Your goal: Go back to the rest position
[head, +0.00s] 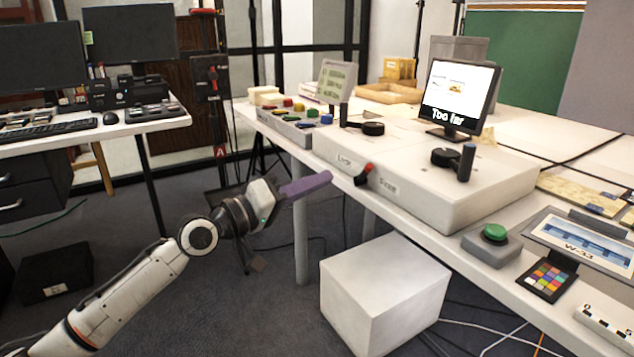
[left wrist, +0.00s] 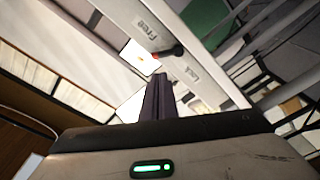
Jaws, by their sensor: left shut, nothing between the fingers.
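My left arm comes in from the lower left in the head view. Its gripper (head: 306,186) is shut and empty, its dark purple fingers pointing right, in front of the table edge. The fingers also show in the left wrist view (left wrist: 158,98), pressed together. A white box unit (head: 425,180) stands on the table, with a red-tipped lever (head: 366,170) on its front. In the left wrist view the lever's red tip (left wrist: 178,50) is beyond the fingers; I see a gap between them in the head view. My right gripper is not in view.
A white block (head: 384,292) stands on the floor below the table. A green button box (head: 493,243), a colour chart (head: 547,278) and a monitor (head: 459,95) are on the table. A desk with a keyboard (head: 40,131) is at the left. The floor around my left arm is mostly clear.

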